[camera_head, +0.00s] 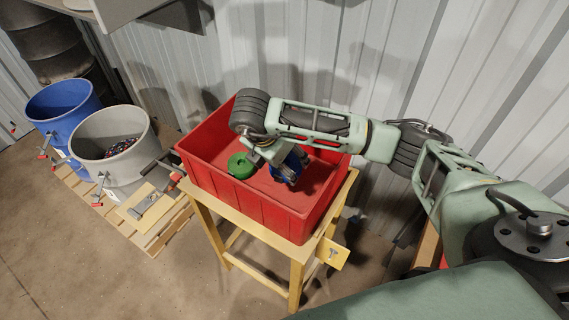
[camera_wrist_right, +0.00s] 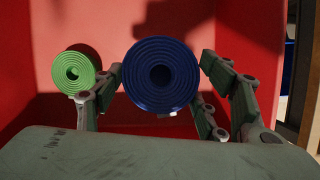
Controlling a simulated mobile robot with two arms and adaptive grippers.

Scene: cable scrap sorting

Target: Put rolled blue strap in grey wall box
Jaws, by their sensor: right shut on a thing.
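The rolled blue strap (camera_head: 284,170) is inside the red crate, partly hidden by my right gripper. In the right wrist view the strap (camera_wrist_right: 160,76) is a round coil seen end-on, between the fingers. My right gripper (camera_head: 280,162) reaches down into the crate and is shut on the strap. A grey box-like shape (camera_head: 118,12) by the wall at the top left is cut off by the picture edge; I cannot tell for sure that it is the grey wall box. My left gripper is not in view.
A green roll (camera_head: 240,166) lies in the red crate (camera_head: 250,213), left of the strap; it also shows in the right wrist view (camera_wrist_right: 73,72). The crate stands on a wooden stand (camera_head: 204,220). Blue (camera_head: 62,103) and grey (camera_head: 112,150) drums stand at the left.

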